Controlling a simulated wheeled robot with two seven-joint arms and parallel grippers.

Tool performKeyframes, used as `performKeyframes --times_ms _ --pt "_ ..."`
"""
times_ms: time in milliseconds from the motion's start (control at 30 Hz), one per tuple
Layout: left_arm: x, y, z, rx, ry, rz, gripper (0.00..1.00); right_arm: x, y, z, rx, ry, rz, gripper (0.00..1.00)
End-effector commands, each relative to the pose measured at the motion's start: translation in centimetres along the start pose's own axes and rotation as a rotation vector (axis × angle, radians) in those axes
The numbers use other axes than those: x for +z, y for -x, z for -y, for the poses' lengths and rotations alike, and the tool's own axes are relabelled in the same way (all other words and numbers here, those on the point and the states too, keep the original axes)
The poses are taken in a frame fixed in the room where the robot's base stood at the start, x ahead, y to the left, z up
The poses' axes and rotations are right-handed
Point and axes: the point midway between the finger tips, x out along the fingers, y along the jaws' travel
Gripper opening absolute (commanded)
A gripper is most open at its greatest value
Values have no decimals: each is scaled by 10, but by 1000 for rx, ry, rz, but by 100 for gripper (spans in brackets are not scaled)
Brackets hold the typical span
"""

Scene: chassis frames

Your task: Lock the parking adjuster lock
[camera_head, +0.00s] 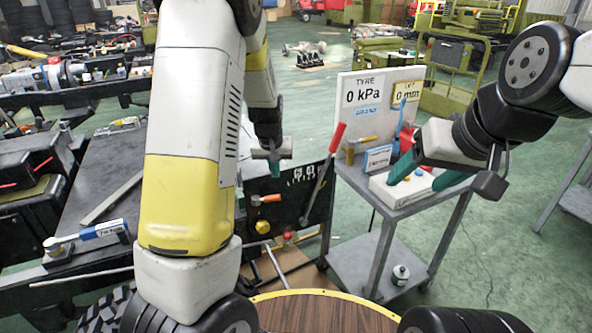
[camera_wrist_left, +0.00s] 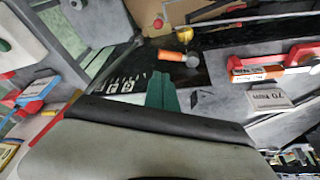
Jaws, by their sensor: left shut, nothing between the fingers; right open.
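A dark panel (camera_head: 283,184) stands in the middle of the head view. It carries a small orange-handled lever (camera_head: 269,199) with a grey end, a yellow knob (camera_head: 262,227) and a long lever with a red grip (camera_head: 336,138). None is labelled readably as the parking adjuster lock. My left gripper (camera_head: 275,168) is above the orange lever, shut and empty. In the left wrist view, its green fingers (camera_wrist_left: 161,92) are apart from the orange lever (camera_wrist_left: 172,56). My right gripper (camera_head: 425,178) is open over a grey trolley, with green fingers spread.
The grey trolley (camera_head: 397,210) holds a white display board (camera_head: 370,118) reading 0 kPa and 0 mm, plus tools. A dark bench (camera_head: 95,180) is at the left. A round wooden top (camera_head: 320,312) is in front.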

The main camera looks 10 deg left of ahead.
Motion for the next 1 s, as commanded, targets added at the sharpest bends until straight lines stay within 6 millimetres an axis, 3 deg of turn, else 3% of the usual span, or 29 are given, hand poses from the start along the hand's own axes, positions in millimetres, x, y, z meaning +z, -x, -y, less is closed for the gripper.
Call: performKeyframes --times_ms 133,567,667,1000 --pt "-3 -13 2 -19 -5 -1 0 0 0 0 0 0 0 64" --pt "-3 -17 2 -21 -6 1 0 0 0 0 0 0 0 64" --pt "-2 -27 2 -22 -6 3 0 0 0 0 0 0 0 64" --pt "-2 -88 4 -21 -5 3 0 0 0 0 0 0 0 64"
